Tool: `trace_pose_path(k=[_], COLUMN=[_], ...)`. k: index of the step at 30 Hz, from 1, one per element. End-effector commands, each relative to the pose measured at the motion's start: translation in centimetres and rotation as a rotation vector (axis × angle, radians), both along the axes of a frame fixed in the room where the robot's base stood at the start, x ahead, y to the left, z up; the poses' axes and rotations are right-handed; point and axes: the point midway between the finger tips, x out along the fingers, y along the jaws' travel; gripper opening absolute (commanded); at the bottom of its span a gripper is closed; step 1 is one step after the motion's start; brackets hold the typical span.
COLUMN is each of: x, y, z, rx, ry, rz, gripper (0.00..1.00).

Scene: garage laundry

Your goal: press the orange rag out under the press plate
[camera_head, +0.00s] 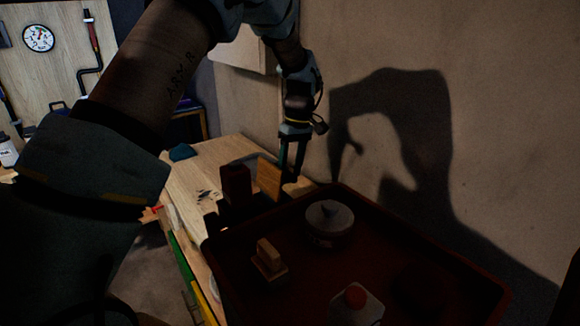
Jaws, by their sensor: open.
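My gripper (291,170) points down over the far end of the wooden bench, just beyond the red tray. Its dark fingers are open, and I see nothing clearly between them. An upright orange-brown piece (269,179) stands close to the left of the fingers; I cannot tell whether they touch. A dark reddish block (235,184) stands left of that piece. I cannot make out the orange rag for certain in this dim light. A round pale lidded thing with a knob (330,219) sits in the tray; I cannot tell whether it is the press plate.
The dark red tray (440,246) fills the near right, holding a small wooden block with a grip (268,257) and a red-capped container (355,302). A teal cloth (182,152) lies on the bench (200,172). The wall (390,50) stands close on the right.

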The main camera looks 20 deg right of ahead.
Motion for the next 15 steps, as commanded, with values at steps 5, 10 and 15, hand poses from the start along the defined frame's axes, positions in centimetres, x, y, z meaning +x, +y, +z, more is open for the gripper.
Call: trace_pose_path(k=[5,10,15], x=[0.00,0.00,0.00], y=[0.03,0.04,0.03], z=[-0.15,-0.14,-0.13], rx=[0.000,0.000,0.000], ry=[0.000,0.000,0.000], rz=[0.000,0.001,0.001], gripper=[0.53,0.45,0.26])
